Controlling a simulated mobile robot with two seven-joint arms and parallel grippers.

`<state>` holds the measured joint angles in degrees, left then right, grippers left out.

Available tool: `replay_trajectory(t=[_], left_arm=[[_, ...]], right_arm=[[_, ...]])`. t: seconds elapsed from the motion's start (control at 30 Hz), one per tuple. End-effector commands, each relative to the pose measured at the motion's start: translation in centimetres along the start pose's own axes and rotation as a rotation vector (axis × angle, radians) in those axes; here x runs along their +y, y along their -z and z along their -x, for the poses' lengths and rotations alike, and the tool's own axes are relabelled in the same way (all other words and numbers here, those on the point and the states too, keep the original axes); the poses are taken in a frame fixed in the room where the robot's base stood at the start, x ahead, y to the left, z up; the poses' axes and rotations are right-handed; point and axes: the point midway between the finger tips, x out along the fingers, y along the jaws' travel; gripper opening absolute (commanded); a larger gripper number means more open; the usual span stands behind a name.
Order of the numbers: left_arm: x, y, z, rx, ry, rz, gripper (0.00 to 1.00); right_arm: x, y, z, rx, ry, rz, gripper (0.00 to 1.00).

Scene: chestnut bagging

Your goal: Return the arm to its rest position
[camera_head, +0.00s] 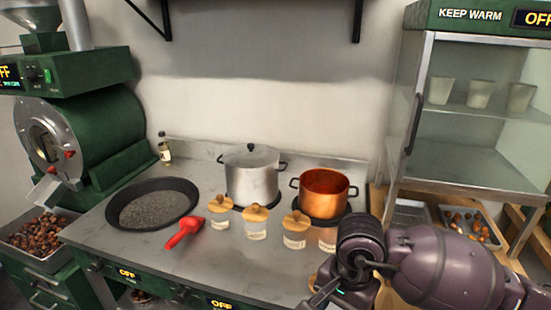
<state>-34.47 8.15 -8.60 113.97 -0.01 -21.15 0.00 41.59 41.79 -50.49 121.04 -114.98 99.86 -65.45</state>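My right arm comes in from the right at the lower right, with its purple-grey forearm over the counter's right end. The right gripper (322,292) is at the bottom edge, mostly hidden by my own wrist and the picture edge. Its fingers cannot be made out well enough to tell open from shut. It is low in front of the jars and apart from the pots as far as I can see. My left arm and gripper are not in view.
The grey counter (150,247) holds a dark pan (152,204), red scoop (185,233), lidded steel pot (251,174), copper pot (324,192) and several wooden-lidded jars (256,222). A warming cabinet (475,185) stands right; a chestnut tray (470,226) lies beneath. A green roaster (90,130) stands left.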

Motion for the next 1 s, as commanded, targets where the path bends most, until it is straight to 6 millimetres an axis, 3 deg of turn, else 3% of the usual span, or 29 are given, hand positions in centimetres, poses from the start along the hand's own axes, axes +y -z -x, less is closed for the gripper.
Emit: replay_trajectory(t=[0.1, 0.27, 0.4, 0.57, 0.67, 0.8, 0.9, 1.0], left_arm=[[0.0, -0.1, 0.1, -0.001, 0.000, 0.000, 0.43], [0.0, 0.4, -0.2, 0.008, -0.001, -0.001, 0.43], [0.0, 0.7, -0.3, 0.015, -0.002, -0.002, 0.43], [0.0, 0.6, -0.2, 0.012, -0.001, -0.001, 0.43], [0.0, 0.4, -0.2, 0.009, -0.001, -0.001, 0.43], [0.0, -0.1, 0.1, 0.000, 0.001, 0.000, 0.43], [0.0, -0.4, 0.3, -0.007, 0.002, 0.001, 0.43], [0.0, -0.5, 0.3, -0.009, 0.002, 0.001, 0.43]], right_arm=[[-0.4, -3.1, -1.3, -0.194, 0.048, -0.073, 0.49], [-1.1, -7.2, -1.8, -0.488, 0.112, -0.210, 0.49], [-2.2, -10.9, -0.8, -0.835, 0.164, -0.408, 0.49], [-3.7, -12.7, 1.8, -1.300, 0.197, -0.728, 0.49], [-4.3, -11.8, 3.5, -1.590, 0.193, -0.951, 0.49], [-4.4, -8.3, 4.7, -1.990, 0.156, -1.286, 0.49], [-3.5, -4.7, 4.2, -2.274, 0.107, -1.535, 0.49], [-1.7, -0.8, 2.3, -2.555, 0.037, -1.786, 0.49]])
